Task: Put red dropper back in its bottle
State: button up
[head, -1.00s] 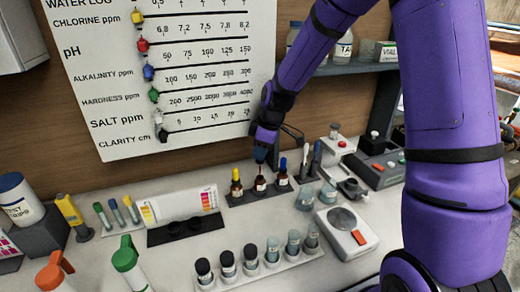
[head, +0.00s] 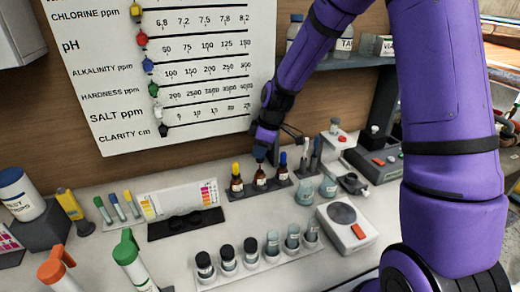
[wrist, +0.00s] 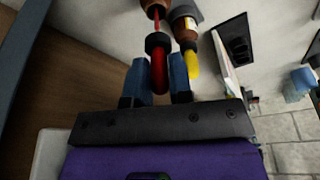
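The red dropper (wrist: 159,72) shows in the wrist view, with a red bulb, a black collar and a thin red stem. My gripper (wrist: 159,82) is shut on its bulb, one blue finger on each side. It also shows in the head view (head: 261,154), just above the middle brown bottle (head: 260,182). The stem reaches to the open bottle's mouth (wrist: 154,8) at the top of the wrist view. The collar is still apart from the neck. How deep the tip sits is hard to tell.
A yellow-topped bottle (head: 236,183) and a blue-topped bottle (head: 283,172) stand close on either side in the same dark rack. Sample vials (head: 248,254) stand in front. A colour chart (head: 180,200) is at left, and a grey device (head: 347,226) is at right.

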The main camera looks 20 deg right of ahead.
aim_at(260, 161)
jog(key=shift+f, duration=0.1)
jog(key=shift+f, duration=1.5)
jog(key=shift+f, duration=0.6)
dwell(0.4)
jog(key=o, duration=0.6)
jog(key=shift+o, duration=0.2)
jog(key=shift+r, duration=3.5)
